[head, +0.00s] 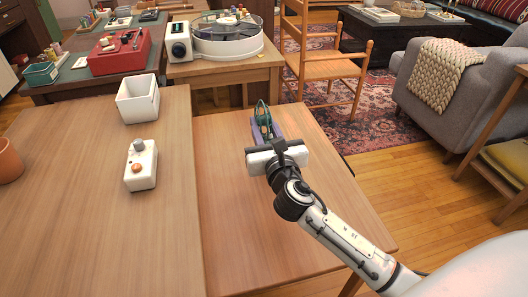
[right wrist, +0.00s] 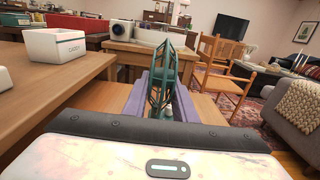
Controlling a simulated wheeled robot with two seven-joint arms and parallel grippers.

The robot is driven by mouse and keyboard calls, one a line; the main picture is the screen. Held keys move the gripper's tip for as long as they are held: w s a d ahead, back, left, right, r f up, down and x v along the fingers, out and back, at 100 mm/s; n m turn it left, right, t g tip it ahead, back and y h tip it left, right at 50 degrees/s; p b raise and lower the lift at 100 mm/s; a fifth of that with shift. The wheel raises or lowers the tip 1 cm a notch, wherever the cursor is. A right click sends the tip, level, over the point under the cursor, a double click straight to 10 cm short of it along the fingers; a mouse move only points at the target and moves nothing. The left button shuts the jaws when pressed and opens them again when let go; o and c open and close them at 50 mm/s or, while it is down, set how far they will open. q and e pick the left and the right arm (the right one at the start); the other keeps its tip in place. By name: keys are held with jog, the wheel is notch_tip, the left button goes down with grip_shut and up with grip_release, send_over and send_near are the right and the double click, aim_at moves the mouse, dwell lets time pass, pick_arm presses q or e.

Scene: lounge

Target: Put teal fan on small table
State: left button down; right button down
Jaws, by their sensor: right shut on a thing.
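The teal fan (head: 262,114), a caged frame seen nearly edge-on, is between the purple fingers of my right gripper (head: 264,132). In the right wrist view the fan (right wrist: 164,76) stands upright between both fingers (right wrist: 160,103), and the gripper is shut on it. The fan is over the far part of a small wooden table (head: 240,215), right of a larger table. I cannot tell whether its base touches the tabletop; the gripper hides its lower part. My left gripper is not in view.
The larger table (head: 80,215) holds a white bin (head: 138,100), a white box with knobs (head: 141,165) and a terracotta pot (head: 8,162). Beyond are a wooden table (head: 225,73) with a round machine, a wooden chair (head: 330,68) and a grey armchair (head: 450,110). The small table's near part is bare.

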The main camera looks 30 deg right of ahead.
jog(key=shift+f+b, duration=1.4)
jog(key=shift+f, duration=1.35)
jog(key=c, duration=1.4)
grip_release()
jog(key=shift+f, duration=0.1)
jog(key=shift+c, duration=0.2)
jog(key=shift+r, duration=0.2)
jog(key=p+v, duration=0.1)
jog(key=v, duration=1.1)
